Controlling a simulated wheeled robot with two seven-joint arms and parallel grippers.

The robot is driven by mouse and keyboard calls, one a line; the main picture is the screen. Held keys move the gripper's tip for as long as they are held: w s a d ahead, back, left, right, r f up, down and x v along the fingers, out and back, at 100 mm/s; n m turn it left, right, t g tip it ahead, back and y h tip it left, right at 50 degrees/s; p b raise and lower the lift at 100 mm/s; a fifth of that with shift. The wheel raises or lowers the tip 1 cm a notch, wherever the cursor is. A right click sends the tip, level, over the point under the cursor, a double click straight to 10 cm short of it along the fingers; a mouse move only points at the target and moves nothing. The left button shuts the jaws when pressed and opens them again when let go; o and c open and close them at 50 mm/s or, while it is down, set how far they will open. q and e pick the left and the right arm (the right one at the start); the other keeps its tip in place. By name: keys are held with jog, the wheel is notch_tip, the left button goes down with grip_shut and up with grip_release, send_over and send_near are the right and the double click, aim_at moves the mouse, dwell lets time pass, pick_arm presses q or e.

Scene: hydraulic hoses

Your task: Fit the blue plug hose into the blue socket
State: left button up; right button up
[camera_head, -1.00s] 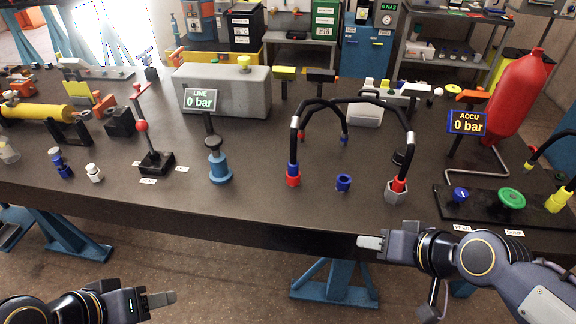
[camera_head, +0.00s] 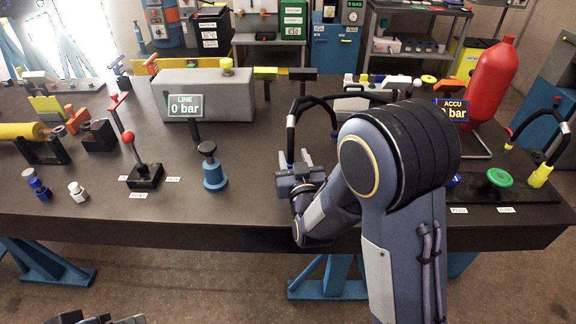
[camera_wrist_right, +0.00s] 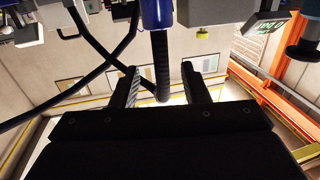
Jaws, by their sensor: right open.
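The black hose (camera_head: 312,101) arches over the table, its right part hidden behind my right arm. Its blue plug (camera_wrist_right: 157,14) shows at the top of the right wrist view, with the black hose (camera_wrist_right: 161,65) running from it between my fingers. My right gripper (camera_head: 294,160) is open at the hose's left leg, one finger on each side; it also shows in the right wrist view (camera_wrist_right: 164,86). The blue socket and the hose's lower ends are hidden by my right gripper and arm in the head view. Only a bit of my left gripper (camera_head: 105,320) shows at the bottom edge.
A blue plunger (camera_head: 214,168) and a red-knobbed lever (camera_head: 144,172) stand left of my right gripper. The grey LINE block (camera_head: 205,92) is behind. The red accumulator (camera_head: 491,82) and a green knob (camera_head: 499,177) are at the right.

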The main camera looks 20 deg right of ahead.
aim_at(291, 153)
jog(key=w, duration=0.2)
jog(key=w+p, duration=0.1)
jog(key=w, duration=0.2)
jog(key=shift+w+d+f, duration=0.15)
jog(key=shift+w+f, duration=0.1)
jog(key=shift+w, duration=0.1)
grip_shut()
